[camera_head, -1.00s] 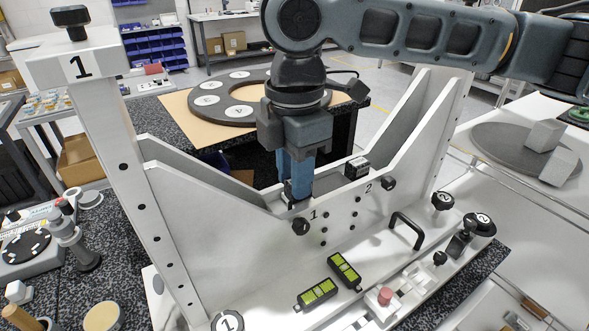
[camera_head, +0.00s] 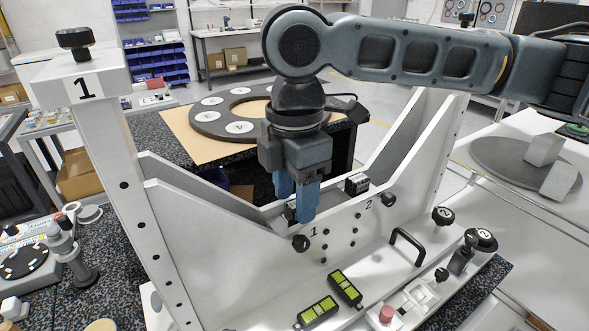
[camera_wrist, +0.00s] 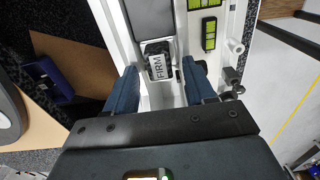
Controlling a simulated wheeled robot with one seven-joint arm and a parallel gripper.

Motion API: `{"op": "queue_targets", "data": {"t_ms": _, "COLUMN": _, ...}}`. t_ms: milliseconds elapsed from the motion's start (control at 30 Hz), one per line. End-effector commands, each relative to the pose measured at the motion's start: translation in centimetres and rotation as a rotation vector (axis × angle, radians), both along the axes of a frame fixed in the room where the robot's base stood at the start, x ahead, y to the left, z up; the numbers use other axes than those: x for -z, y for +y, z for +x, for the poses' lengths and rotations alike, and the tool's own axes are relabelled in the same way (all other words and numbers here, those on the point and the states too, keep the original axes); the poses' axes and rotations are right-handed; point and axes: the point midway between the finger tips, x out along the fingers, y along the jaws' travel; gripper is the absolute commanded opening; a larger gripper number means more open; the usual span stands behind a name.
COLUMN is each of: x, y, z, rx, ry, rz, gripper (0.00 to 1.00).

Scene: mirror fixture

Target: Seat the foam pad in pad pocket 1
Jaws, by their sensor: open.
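The foam pad, a dark block with a white label, stands at the place marked 1 on the white fixture. In the head view its visible part (camera_head: 291,211) is low behind my near finger, which hides much of it. In the wrist view the block (camera_wrist: 158,65) reads FIRM and lies between my blue fingertips, with gaps on both sides. My gripper (camera_head: 295,200) is open above place 1 and points down; it also shows in the wrist view (camera_wrist: 160,76). The pocket walls are mostly hidden, so I cannot tell how deep the pad sits.
A similar labelled block (camera_head: 357,183) stands at place 2, to the right. Black knobs (camera_head: 300,243) stick out of the fixture front, and a black handle (camera_head: 407,245) stands further right. Tall white sloping ribs (camera_head: 205,225) rise on either side of the gripper.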

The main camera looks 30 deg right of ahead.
Motion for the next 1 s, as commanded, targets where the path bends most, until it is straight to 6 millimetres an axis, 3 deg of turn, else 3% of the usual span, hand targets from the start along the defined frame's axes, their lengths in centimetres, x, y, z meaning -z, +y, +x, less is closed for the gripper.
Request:
{"op": "queue_targets", "data": {"t_ms": 167, "x": -2.3, "y": 0.1, "z": 0.1, "rx": -0.001, "ry": -0.003, "rz": 0.001, "gripper": 0.54}}
{"op": "queue_targets", "data": {"t_ms": 600, "x": -11.0, "y": 0.1, "z": 0.0, "rx": -0.001, "ry": -0.002, "rz": 0.002, "gripper": 0.54}}
{"op": "queue_targets", "data": {"t_ms": 800, "x": -12.7, "y": 0.1, "z": 0.0, "rx": -0.001, "ry": 0.000, "rz": 0.001, "gripper": 0.54}}
{"op": "queue_targets", "data": {"t_ms": 1000, "x": -12.9, "y": 0.0, "z": 0.0, "rx": 0.000, "ry": 0.000, "rz": 0.000, "gripper": 0.54}}
